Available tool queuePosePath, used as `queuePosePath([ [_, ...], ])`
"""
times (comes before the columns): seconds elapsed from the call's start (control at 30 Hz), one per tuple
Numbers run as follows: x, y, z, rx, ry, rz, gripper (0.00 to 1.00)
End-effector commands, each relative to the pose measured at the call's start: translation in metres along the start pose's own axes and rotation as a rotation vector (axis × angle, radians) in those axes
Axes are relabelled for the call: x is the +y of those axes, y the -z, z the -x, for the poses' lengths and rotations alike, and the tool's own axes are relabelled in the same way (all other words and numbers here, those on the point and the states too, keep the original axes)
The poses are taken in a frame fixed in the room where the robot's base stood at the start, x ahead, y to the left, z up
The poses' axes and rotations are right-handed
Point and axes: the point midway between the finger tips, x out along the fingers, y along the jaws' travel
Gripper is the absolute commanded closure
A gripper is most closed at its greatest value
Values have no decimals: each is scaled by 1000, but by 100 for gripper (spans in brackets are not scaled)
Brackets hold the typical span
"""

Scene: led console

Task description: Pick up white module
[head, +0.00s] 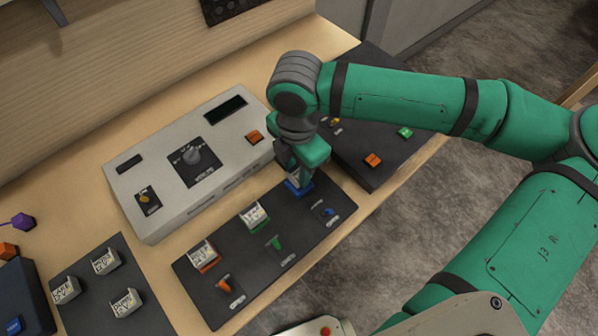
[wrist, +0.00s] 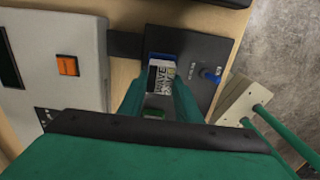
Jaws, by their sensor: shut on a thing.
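A white module (wrist: 161,77) with dark lettering stands at the blue socket (wrist: 160,57) on the dark panel, between my fingers. My gripper (wrist: 162,86) is shut on this module. In the head view my gripper (head: 297,172) points down over the blue socket (head: 298,187) at the panel's far right end, and hides most of the module. I cannot tell whether the module is fully seated. Other white modules sit at the orange socket (head: 204,255) and the green socket (head: 254,216). Several more white modules (head: 126,302) sit on the dark panel at lower left.
The dark socket panel (head: 310,238) has orange, green and blue levers (head: 328,210). A raised grey console (head: 222,135) stands close behind it. Another dark panel (head: 372,178) with orange and green buttons lies to the right. Purple and orange objects are at far left.

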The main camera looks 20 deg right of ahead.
Motion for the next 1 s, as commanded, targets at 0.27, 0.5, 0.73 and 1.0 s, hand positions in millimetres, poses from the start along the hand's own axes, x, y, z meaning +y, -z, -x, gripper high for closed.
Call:
queuePosePath([
  [0.27, -48, -2, 59, -1, -3, -5, 92],
  [0.5, -100, 0, 85, 0, -2, 0, 92],
  [0.73, -131, -2, 99, -1, -1, -3, 92],
  [1.0, -142, -2, 103, 0, 0, -5, 92],
])
